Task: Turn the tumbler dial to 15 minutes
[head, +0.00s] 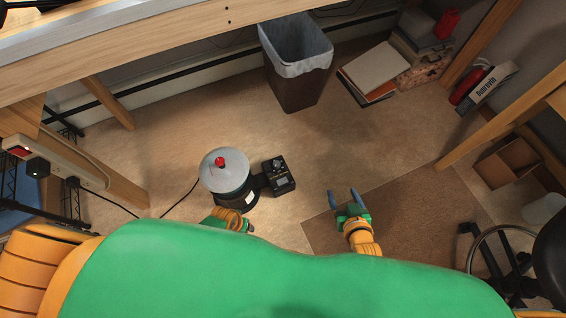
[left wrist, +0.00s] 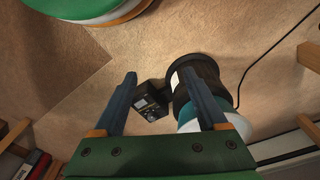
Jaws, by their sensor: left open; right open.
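The tumbler (head: 224,172) stands on the floor, with a grey lid, a red knob on top and a black base. Its black control box (head: 279,176) sits at its right; the box also shows in the left wrist view (left wrist: 152,105) between my fingers. The dial is too small to read. My left gripper (left wrist: 160,88) is open and empty, its two blue-grey fingers pointing toward the box, apparently apart from it. In the head view its fingers are hard to make out below the tumbler. My right gripper (head: 345,196) is open and empty, right of the box.
A lined trash bin (head: 297,70) stands at the back, with books (head: 374,73) and boxes to its right. A black cord (head: 180,199) runs left from the tumbler. A chair (head: 545,255) is at the far right. Floor between bin and tumbler is clear.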

